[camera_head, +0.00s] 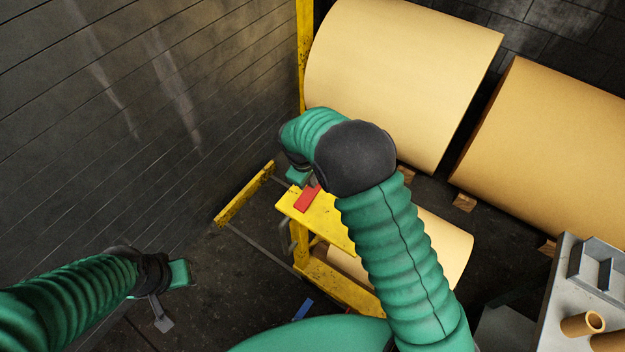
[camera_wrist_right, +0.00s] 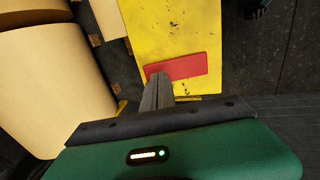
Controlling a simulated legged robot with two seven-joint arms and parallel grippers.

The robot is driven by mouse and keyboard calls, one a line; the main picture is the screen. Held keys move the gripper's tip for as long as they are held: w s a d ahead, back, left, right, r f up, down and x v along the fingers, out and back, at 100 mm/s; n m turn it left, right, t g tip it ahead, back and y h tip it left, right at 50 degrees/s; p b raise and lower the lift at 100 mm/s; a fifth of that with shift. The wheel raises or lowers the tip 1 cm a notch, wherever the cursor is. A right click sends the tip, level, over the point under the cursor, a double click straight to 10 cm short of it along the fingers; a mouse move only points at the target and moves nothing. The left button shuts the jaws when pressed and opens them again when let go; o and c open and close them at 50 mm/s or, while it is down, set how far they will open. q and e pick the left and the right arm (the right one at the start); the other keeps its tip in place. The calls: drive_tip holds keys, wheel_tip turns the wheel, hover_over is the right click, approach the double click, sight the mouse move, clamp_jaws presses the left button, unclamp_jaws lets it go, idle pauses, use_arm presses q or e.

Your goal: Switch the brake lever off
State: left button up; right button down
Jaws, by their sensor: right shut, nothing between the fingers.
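The brake lever appears as a flat red bar (camera_head: 307,199) on top of a yellow metal stand (camera_head: 325,220); in the right wrist view the red bar (camera_wrist_right: 185,67) lies across the yellow surface. My right gripper (camera_head: 302,182) is at the bar's upper end in the head view, partly hidden by my own wrist. In the wrist view its fingers (camera_wrist_right: 157,88) are together and empty, with their tips overlapping the bar's left end; I cannot tell whether they touch it. My left gripper (camera_head: 160,312) hangs low at the left, away from the stand; its finger opening is unclear.
Large tan rolls (camera_head: 405,75) lie behind the stand, with another roll (camera_head: 555,135) at the right. A yellow rail (camera_head: 245,195) stands near the dark wall. A grey unit (camera_head: 560,290) with cardboard tubes (camera_head: 582,323) is at lower right. Floor between my left gripper and the stand looks mostly clear.

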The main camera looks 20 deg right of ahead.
drive_tip(key=shift+w+x, duration=0.25)
drive_tip(key=shift+x, duration=0.95)
drive_tip(key=shift+a+r, duration=0.1)
drive_tip(key=shift+s, duration=0.15)
